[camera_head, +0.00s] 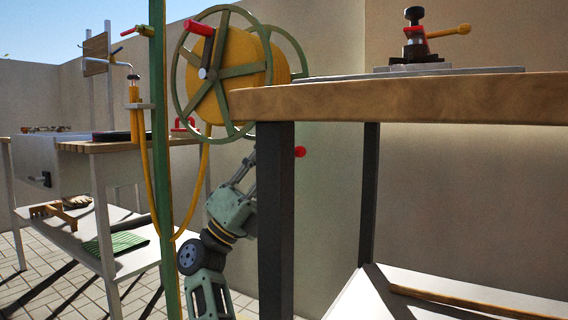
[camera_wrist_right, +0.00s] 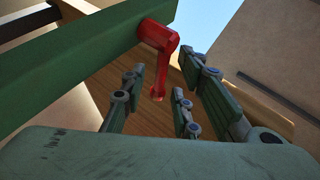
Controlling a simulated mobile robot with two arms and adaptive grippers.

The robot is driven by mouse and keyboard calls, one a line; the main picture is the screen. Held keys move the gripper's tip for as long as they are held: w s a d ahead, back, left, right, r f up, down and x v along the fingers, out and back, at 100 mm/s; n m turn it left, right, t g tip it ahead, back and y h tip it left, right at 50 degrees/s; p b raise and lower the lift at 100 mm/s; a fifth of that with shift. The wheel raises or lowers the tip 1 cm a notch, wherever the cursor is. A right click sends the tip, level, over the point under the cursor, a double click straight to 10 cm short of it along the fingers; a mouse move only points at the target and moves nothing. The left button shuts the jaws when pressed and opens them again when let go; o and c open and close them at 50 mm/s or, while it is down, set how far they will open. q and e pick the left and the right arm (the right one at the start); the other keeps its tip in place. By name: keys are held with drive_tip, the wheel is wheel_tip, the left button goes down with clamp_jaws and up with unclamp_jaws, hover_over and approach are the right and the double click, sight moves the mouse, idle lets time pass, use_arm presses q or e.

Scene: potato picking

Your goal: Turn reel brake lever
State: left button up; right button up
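A red lever (camera_wrist_right: 160,38) is fixed to a green beam (camera_wrist_right: 95,55) in the right wrist view. Its arm bends down, and its lower end lies in the picture between my right gripper's fingers. My right gripper (camera_wrist_right: 160,95) is open, with one finger left of the lever and two to its right. No clear contact shows. In the head view my right gripper (camera_head: 248,172) points up below the yellow reel (camera_head: 240,75) with green wheels, its fingertips partly hidden by a dark table leg. A red knob (camera_head: 300,152) shows just right of that leg. My left gripper is out of view.
A wooden-topped table (camera_head: 400,101) with a clamp-like tool (camera_head: 420,45) stands close at right; its dark leg (camera_head: 275,220) is beside my right gripper. A green post (camera_head: 162,180) and yellow hose (camera_head: 147,175) stand left. A white workbench (camera_head: 70,170) is farther left.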

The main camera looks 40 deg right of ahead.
drive_tip(key=shift+x, duration=1)
drive_tip(key=shift+c, duration=0.3)
clamp_jaws()
drive_tip(key=shift+w, duration=0.1)
